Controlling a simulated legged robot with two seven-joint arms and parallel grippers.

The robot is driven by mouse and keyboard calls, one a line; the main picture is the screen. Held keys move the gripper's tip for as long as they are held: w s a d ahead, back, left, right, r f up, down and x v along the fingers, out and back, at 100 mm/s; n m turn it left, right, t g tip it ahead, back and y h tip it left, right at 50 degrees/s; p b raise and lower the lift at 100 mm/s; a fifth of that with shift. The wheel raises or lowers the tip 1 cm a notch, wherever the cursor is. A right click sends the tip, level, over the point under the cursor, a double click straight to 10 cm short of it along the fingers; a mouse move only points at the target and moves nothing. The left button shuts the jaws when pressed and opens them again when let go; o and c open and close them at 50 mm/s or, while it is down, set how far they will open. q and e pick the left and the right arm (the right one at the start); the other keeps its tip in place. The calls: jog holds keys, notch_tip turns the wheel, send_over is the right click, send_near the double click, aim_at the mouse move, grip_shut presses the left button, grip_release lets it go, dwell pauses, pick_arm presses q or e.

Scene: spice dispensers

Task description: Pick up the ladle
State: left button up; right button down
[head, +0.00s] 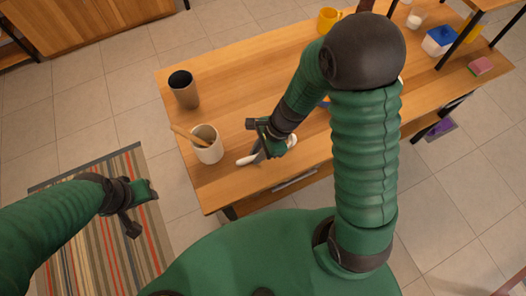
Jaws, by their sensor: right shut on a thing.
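A white utensil, which looks like the ladle (246,161), lies low over the wooden table near its front edge. One pale end shows left of my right gripper (260,153) and another pale part shows to its right. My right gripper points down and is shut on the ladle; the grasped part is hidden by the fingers. I cannot tell if the ladle still touches the table. My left gripper (138,208) hangs over the striped rug, away from the table; its finger gap is unclear.
On the wooden table (235,92), a white crock (208,152) with a wooden utensil stands left of the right gripper, and a brown cup (184,92) behind it. A yellow mug (328,20) and blue-lidded container (439,40) stand farther back. My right arm hides the table's middle.

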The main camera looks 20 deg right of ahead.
jog(key=r, duration=0.1)
jog(key=a+r+p, duration=0.1)
jog(key=a+r, duration=0.1)
jog(key=r, duration=0.1)
jog(key=s+d, duration=0.1)
jog(key=s, duration=0.1)
jog(key=s+d+b, duration=0.1)
jog(key=s+d, duration=0.3)
jog(key=s, duration=0.1)
jog(key=shift+s+d+f, duration=0.1)
jog(key=shift+d, duration=0.1)
jog(key=b, duration=0.3)
jog(key=shift+d+f, duration=0.15)
jog(key=shift+f, duration=0.2)
jog(key=s+d+r+b, duration=0.1)
jog(key=s+d+b, duration=0.2)
jog(key=s+b, duration=0.3)
jog(key=b, duration=0.2)
jog(key=shift+s+r+b, duration=0.4)
jog(key=c, duration=1.9)
grip_release()
jog(key=shift+a, duration=0.25)
grip_shut()
pick_arm(q)
notch_tip(320, 180, down, 12)
jog(key=a, duration=0.1)
jog(key=shift+a, duration=0.3)
jog(key=shift+d, duration=0.15)
pick_arm(e)
jog(key=shift+w+r, duration=0.1)
